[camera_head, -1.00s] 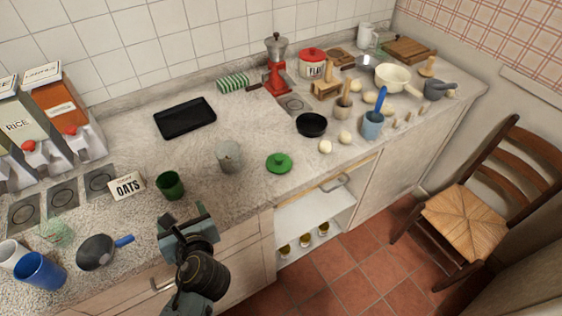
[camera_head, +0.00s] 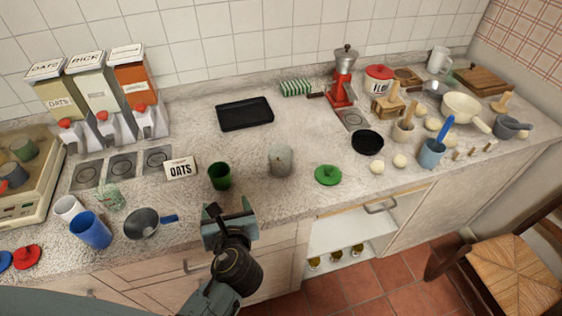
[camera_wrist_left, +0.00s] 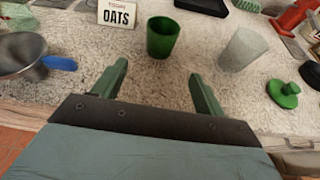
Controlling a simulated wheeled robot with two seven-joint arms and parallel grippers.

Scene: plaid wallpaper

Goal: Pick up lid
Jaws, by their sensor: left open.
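A round green lid (camera_head: 328,175) with a knob on top lies on the counter, right of a grey canister (camera_head: 280,160). In the left wrist view the lid (camera_wrist_left: 284,93) is at the right. A red lid (camera_head: 26,257) and part of a blue lid (camera_head: 4,261) lie at the far left of the head view. My left gripper (camera_head: 228,212) is open and empty at the counter's front edge, left of the green lid. In the left wrist view its two fingers (camera_wrist_left: 155,85) point toward a green cup (camera_wrist_left: 163,38). My right gripper does not show.
The green cup (camera_head: 220,176) stands just beyond my left gripper. A small pan (camera_head: 142,223) and a blue cup (camera_head: 91,230) are to the left. A black bowl (camera_head: 367,142) and pale balls are right of the green lid.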

